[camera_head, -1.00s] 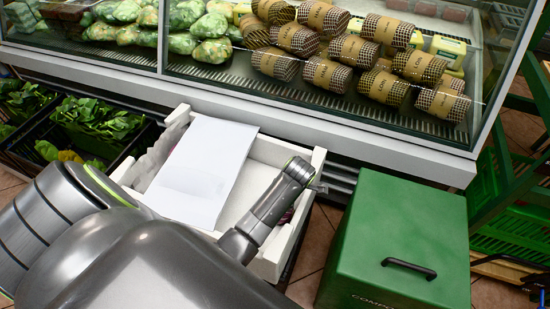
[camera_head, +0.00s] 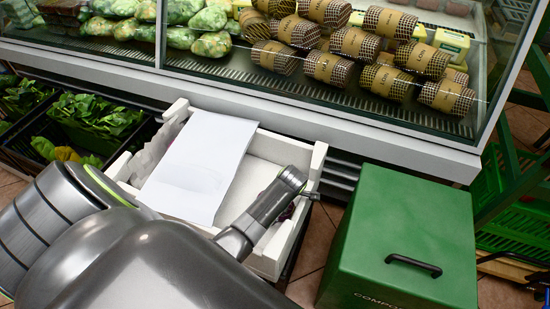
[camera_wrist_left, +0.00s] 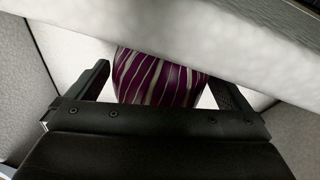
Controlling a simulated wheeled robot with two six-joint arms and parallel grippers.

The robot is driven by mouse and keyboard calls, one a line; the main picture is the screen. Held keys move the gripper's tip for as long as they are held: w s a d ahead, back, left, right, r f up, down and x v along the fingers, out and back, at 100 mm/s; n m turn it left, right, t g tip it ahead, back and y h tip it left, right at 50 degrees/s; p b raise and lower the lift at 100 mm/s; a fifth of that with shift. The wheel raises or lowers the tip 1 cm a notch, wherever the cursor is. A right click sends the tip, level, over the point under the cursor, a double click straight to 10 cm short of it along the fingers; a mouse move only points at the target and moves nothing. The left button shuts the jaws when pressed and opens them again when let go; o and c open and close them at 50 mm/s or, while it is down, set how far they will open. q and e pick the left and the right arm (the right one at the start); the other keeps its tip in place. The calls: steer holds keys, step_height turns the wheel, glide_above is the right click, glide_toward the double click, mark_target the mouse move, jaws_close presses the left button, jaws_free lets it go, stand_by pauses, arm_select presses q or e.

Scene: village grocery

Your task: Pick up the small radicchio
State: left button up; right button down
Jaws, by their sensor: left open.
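The small radicchio (camera_wrist_left: 160,78), purple with white veins, shows in the left wrist view between the two fingers of my left gripper (camera_wrist_left: 166,86). The fingers are open, one on each side of it, with a gap visible at the left finger. Its top is hidden behind a pale sheet or edge. In the head view a white crate (camera_head: 315,160) stands below the display case, and my left arm reaches over it. A small purple patch shows beside the arm there; the gripper itself is hidden by the arm. My right gripper is not in view.
A white paper sheet (camera_head: 197,165) lies across the crate. A green compost bin (camera_head: 400,225) stands close on the right. A glass display case (camera_head: 330,115) with packaged goods runs behind. Dark crates of leafy greens (camera_head: 95,120) stand at the left.

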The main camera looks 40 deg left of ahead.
arm_select(q)
steer(key=c, duration=1.1)
steer(key=shift+r, duration=0.15)
